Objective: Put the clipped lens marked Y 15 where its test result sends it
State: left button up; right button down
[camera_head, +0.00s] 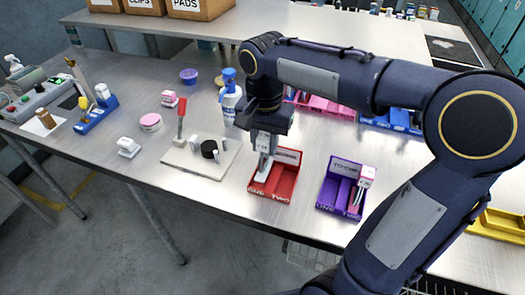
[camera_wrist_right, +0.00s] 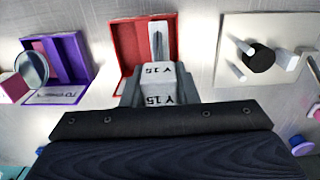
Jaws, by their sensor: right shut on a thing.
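My right gripper (camera_head: 264,146) is shut on a white clip marked Y 15 (camera_wrist_right: 160,72). It holds the clip at the left compartment of the red two-part tray (camera_head: 284,187); in the right wrist view the clip reaches in over the red tray (camera_wrist_right: 127,47). A thin grey piece, perhaps the lens edge-on, shows at the clip's far end. I cannot tell whether the clip touches the tray floor. The purple tray (camera_head: 326,193) stands to the right, with a pink clip (camera_head: 366,176) in its right part and a round lens (camera_wrist_right: 31,68) on that clip. My left gripper is out of view.
A pale test board (camera_head: 185,160) with a black round piece (camera_head: 209,149) stands left of the red tray. A spray bottle (camera_head: 229,100) stands behind it. Pink and blue bins (camera_head: 395,120) lie behind my arm. The table's front edge runs close before the trays.

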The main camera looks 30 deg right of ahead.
aim_at(263, 154)
jog(key=shift+w+d+f, duration=0.1)
jog(key=shift+w+f, duration=0.3)
jog(key=shift+f, duration=0.15)
jog(key=shift+w+f, duration=0.15)
jog(key=shift+f, duration=1.55)
jog(key=shift+f, duration=0.1)
jog(key=shift+f, duration=0.15)
jog(key=c, duration=1.1)
grip_release()
